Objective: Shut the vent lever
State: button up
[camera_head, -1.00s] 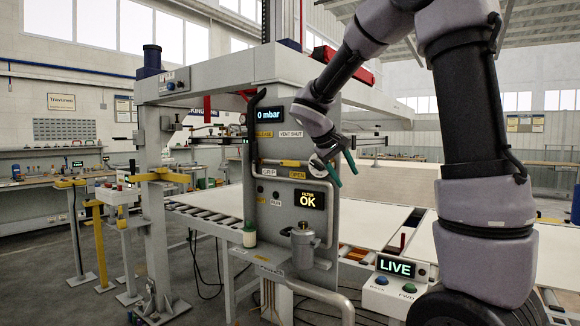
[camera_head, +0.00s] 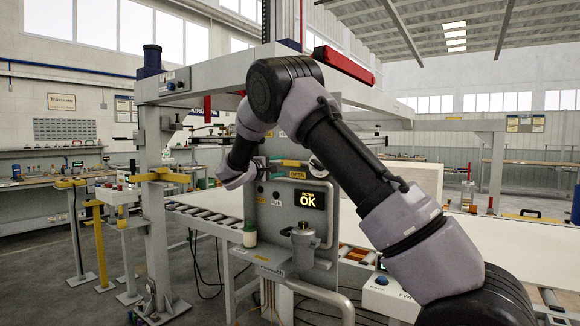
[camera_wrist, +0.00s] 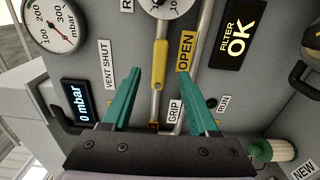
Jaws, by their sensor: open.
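The vent lever (camera_wrist: 160,66), a grey rod with a yellow sleeve, shows in the wrist view between the "VENT SHUT" label (camera_wrist: 106,64) and the "OPEN" label (camera_wrist: 187,50), closer to "OPEN". My gripper (camera_wrist: 160,72) is open, with one green fingertip to each side of the yellow sleeve in that view. I cannot tell its depth from the lever, and no grip shows. In the head view my gripper (camera_head: 297,166) is at the front of the grey panel (camera_head: 275,222), and my arm covers the panel's upper part and most of the lever.
A "0 mbar" display (camera_wrist: 78,103), a pressure dial (camera_wrist: 54,24) and a "FILTER OK" display (camera_wrist: 235,34) are on the panel around my gripper. A white-and-green cylinder (camera_head: 250,234) and a grey canister (camera_head: 303,243) stand low on it. A roller conveyor runs behind.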

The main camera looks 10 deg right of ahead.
aim_at(292, 164)
jog(key=x, duration=0.6)
jog(key=shift+w+d, duration=0.15)
jog(key=shift+d, duration=0.05)
jog(key=shift+c, duration=0.3)
grip_shut()
jog(key=shift+f, duration=0.1)
dwell(0.8)
